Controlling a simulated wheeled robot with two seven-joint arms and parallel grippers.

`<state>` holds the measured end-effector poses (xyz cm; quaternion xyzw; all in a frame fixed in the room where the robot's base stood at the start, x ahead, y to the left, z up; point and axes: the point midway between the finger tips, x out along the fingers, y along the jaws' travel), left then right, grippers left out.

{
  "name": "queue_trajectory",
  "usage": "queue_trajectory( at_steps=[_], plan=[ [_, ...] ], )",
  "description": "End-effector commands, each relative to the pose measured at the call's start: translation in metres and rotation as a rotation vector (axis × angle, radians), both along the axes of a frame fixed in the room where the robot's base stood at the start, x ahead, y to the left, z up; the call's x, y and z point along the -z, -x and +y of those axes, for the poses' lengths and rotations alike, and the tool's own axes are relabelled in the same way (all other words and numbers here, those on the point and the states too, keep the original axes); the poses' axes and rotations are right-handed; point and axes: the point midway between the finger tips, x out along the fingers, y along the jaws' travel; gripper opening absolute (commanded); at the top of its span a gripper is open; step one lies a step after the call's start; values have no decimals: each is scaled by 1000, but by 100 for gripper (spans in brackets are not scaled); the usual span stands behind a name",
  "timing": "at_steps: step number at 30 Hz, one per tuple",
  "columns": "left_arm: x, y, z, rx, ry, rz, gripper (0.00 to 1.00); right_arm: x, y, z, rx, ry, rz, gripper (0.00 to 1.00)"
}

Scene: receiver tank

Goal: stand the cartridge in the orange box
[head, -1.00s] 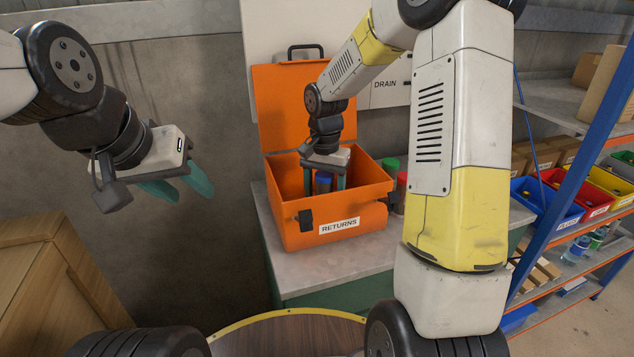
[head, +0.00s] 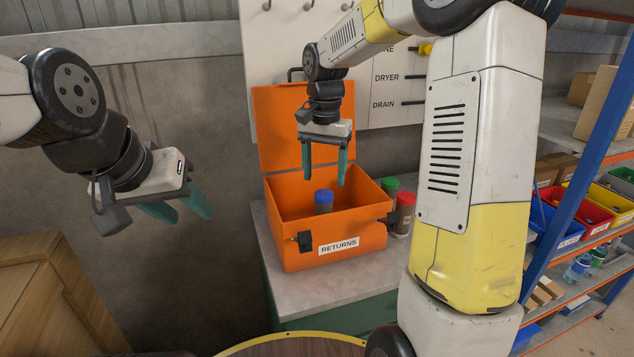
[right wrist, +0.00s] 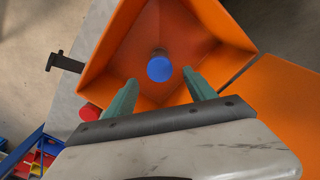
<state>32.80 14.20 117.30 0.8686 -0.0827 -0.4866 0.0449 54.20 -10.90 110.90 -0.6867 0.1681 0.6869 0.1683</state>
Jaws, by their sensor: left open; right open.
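The cartridge (head: 323,202), a dark cylinder with a blue cap, stands upright inside the orange box (head: 290,235), whose lid is open at the back and whose front bears a RETURNS label. In the right wrist view its blue cap (right wrist: 160,68) shows from above near the middle of the box. My right gripper (head: 325,180) is open and empty, its teal fingers above the box and apart from the cartridge. My left gripper (head: 180,212) is open and empty, at the left, away from the box.
The box stands on a grey bench top (head: 345,284). A green-capped cylinder (head: 389,188) and a red-capped one (head: 403,215) stand just right of the box. A wooden crate (head: 40,290) is at the lower left; shelving with coloured bins (head: 560,215) is at the right.

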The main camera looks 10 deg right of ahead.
Motion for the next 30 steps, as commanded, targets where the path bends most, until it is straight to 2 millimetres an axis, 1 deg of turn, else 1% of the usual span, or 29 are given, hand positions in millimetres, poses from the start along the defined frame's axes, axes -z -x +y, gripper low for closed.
queue_trajectory(
  at_steps=[2,5,8,11,12,15,18,21,24,27,30],
  plan=[
    [0,0,0,0,0,0,45,-7,2,-1,-5,-1,-9,64],
    [0,0,0,0,0,0,45,-18,13,-4,-33,-6,-35,64],
    [0,0,0,0,0,0,45,-36,36,-9,-89,-15,-90,64],
    [0,0,0,0,0,0,45,-53,66,-16,-162,-26,-164,64],
    [0,0,0,0,0,0,45,-58,78,-19,-192,-30,-193,64],
    [0,0,0,0,0,0,45,-68,109,-24,-265,-39,-271,64],
    [0,0,0,0,0,0,45,-73,139,-29,-334,-46,-350,64],
    [0,0,0,0,0,0,45,-74,167,-31,-399,-50,-429,64],
    [0,0,0,0,0,0,45,-71,189,-33,-451,-51,-496,64],
    [0,0,0,0,0,0,45,-67,203,-33,-490,-51,-544,64],
    [0,0,0,0,0,0,45,-65,211,-33,-513,-49,-574,64]
  ],
)
